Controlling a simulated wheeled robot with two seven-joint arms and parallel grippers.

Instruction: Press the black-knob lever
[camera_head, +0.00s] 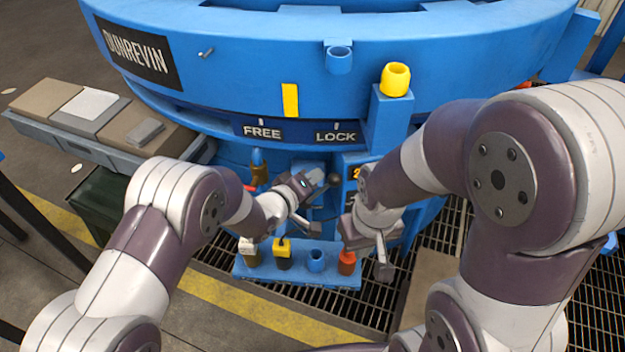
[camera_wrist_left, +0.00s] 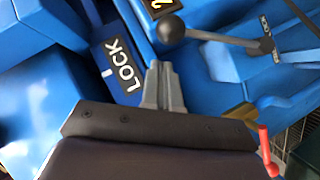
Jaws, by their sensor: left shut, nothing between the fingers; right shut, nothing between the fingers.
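The black-knob lever has a round black knob (camera_head: 333,180) low on the blue furnace front, below the LOCK label. In the left wrist view the black knob (camera_wrist_left: 171,28) stands just beyond my fingertips, with a grey rod running right to a dark pivot (camera_wrist_left: 266,45). My left gripper (camera_head: 317,176) is shut and empty, close to the left of the knob; the left wrist view shows its fingers (camera_wrist_left: 161,70) together, with a small visible gap to the knob. My right gripper (camera_head: 383,268) is shut and empty, pointing down to the lower right of the knob. It hides part of the panel.
A blue rack (camera_head: 298,274) with several coloured plugs stands below the grippers. A blue post with a yellow cap (camera_head: 395,79) rises at the right. A red handle (camera_wrist_left: 268,150) shows in the left wrist view. A grey tray (camera_head: 75,132) sticks out at left.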

